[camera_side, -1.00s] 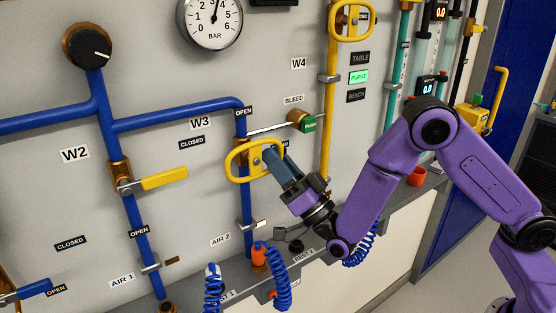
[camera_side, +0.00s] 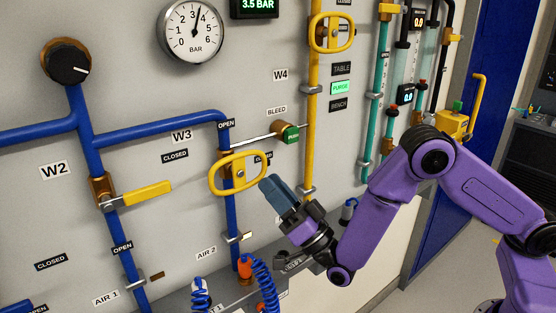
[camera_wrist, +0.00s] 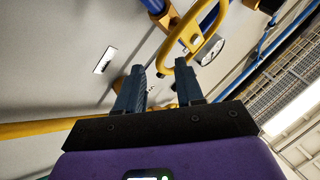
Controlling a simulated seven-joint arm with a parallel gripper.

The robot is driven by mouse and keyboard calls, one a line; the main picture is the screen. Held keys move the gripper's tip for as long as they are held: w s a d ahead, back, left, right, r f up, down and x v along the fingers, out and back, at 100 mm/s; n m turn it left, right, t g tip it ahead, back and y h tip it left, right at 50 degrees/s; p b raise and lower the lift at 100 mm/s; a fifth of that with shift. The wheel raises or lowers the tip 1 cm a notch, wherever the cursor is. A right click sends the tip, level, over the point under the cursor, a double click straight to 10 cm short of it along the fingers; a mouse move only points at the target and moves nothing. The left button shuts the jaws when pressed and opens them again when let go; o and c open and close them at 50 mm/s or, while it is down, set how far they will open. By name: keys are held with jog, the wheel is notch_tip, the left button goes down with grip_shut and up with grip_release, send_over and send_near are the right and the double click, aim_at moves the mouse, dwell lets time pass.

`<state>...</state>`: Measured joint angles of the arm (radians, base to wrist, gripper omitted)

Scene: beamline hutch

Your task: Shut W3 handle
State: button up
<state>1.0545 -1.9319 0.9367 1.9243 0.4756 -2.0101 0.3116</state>
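The W3 handle (camera_side: 213,182) is a yellow oval loop on a brass valve on the blue pipe (camera_side: 228,205), to the right of the W3 label (camera_side: 181,135). Its long side lies roughly across the pipe. My gripper (camera_side: 268,184) is just right of and below the loop, seemingly apart from it in the side view. In the wrist view, my gripper's fingers (camera_wrist: 159,68) are spread with nothing held between them. A yellow loop (camera_wrist: 181,40) shows ahead, close to the right finger; I cannot tell there whether they touch.
A CLOSED label (camera_side: 174,155) is left of the handle and an OPEN label (camera_side: 226,124) above it. The bleed valve (camera_side: 291,133) with its rod sits above right. The W2 yellow lever (camera_side: 147,194) is to the left. Blue coiled hoses (camera_side: 265,285) hang below.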

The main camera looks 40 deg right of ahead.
notch_tip(320, 180, up, 6)
jog(key=shift+s+r, duration=0.25)
jog(key=shift+s, duration=0.05)
dwell(0.3)
jog(key=shift+d, duration=0.1)
jog(key=shift+c, duration=0.7)
jog(key=s+a+r+g+h, duration=0.1)
jog(key=s+g+h, duration=0.2)
jog(key=s, duration=0.5)
jog(key=g+h, duration=0.1)
jog(key=g, duration=0.3)
send_near(265, 167)
jog(key=shift+n, duration=0.3)
jog(key=shift+x, duration=5.25)
